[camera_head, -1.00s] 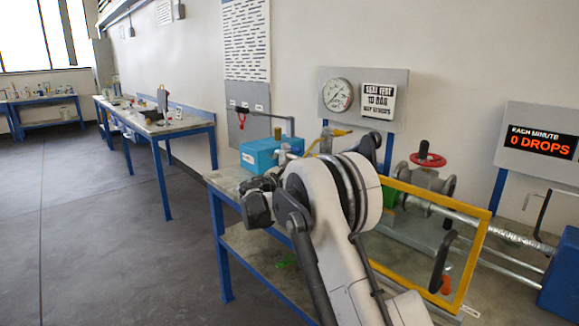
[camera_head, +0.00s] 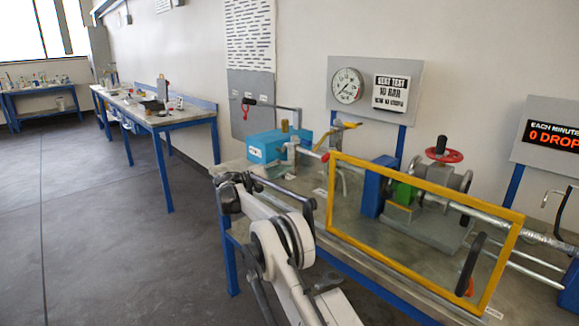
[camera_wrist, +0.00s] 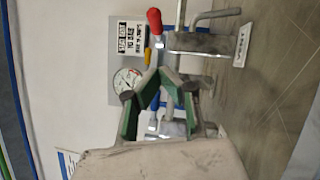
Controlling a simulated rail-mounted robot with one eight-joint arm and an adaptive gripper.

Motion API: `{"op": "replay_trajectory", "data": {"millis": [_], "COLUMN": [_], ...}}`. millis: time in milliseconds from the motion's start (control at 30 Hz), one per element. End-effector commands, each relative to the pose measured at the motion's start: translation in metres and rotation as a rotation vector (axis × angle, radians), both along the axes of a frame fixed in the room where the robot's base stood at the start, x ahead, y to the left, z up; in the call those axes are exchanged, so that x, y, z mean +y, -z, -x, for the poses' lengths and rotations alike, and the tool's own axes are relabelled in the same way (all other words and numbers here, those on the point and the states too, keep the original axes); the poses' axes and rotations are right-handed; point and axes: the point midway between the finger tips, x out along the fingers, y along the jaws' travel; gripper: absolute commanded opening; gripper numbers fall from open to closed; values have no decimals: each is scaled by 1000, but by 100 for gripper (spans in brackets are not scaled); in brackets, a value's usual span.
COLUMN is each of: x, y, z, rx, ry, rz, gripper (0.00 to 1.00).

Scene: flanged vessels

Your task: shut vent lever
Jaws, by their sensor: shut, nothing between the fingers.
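My gripper (camera_wrist: 160,79) shows in the wrist view with green-padded fingers drawn together, holding nothing. A lever with a red grip (camera_wrist: 154,21) and a yellow part lies just beyond the fingertips, toward the top of that view. It appears apart from the fingers, though depth is hard to judge. In the head view, a yellow lever fitting (camera_head: 345,125) stands on the bench pipework below the gauge, with a small red tip (camera_head: 325,157) beneath it. I cannot tell for certain which part is the vent lever. My fingers are not clearly distinguishable in the head view.
A blue box (camera_head: 275,146) sits left. The gauge (camera_head: 347,86) hangs behind. Floor at left is clear.

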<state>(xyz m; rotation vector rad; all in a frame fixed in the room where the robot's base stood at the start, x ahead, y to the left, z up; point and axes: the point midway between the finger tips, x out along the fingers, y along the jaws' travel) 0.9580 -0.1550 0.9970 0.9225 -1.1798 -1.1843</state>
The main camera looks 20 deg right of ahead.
Motion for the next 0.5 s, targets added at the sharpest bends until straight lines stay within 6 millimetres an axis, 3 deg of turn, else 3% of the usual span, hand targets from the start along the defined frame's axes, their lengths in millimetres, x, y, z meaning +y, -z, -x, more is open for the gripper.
{"op": "replay_trajectory", "data": {"millis": [433,500], "x": [-83,-85], "y": [-15,-18], "z": [2,8], "rx": [2,1], "ry": [1,-2], "rz": [-1,0], "gripper": [0,0]}}
